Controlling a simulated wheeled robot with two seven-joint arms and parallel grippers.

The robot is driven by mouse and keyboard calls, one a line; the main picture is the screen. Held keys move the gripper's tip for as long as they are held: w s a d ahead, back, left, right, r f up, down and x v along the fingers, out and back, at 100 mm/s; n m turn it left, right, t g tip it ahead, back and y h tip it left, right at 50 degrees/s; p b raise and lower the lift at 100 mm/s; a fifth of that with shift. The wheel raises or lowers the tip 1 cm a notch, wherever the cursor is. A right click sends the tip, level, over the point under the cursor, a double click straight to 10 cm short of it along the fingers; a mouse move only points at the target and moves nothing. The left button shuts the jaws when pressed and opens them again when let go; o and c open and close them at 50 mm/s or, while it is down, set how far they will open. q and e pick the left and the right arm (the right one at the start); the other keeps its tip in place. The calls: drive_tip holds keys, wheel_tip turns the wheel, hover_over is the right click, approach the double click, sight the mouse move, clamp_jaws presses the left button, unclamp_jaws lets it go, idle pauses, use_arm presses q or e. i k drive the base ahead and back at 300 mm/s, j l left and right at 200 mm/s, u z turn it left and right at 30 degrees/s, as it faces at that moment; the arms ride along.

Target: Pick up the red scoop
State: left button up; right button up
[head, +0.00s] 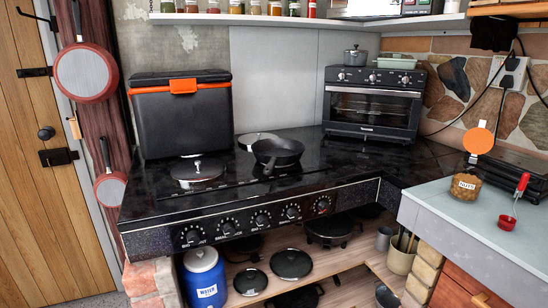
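A red scoop (507,223) is on the pale grey countertop (455,211) at the right. Its small red bowl is nearest me. A thin shaft runs up and away from the bowl to a red handle (522,184). I cannot tell whether the handle lies on the counter or is raised. Neither of my grippers is in view, and nothing touches the scoop.
A brown jar (465,186) with a white label stands left of the scoop. A dark appliance (515,165) and an orange disc (478,141) are behind. The black stove (215,207) bears a pan (278,151). The counter's front is clear.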

sight(506, 224)
drive_tip(key=i+z, duration=0.1)
drive_tip(key=z, duration=1.35)
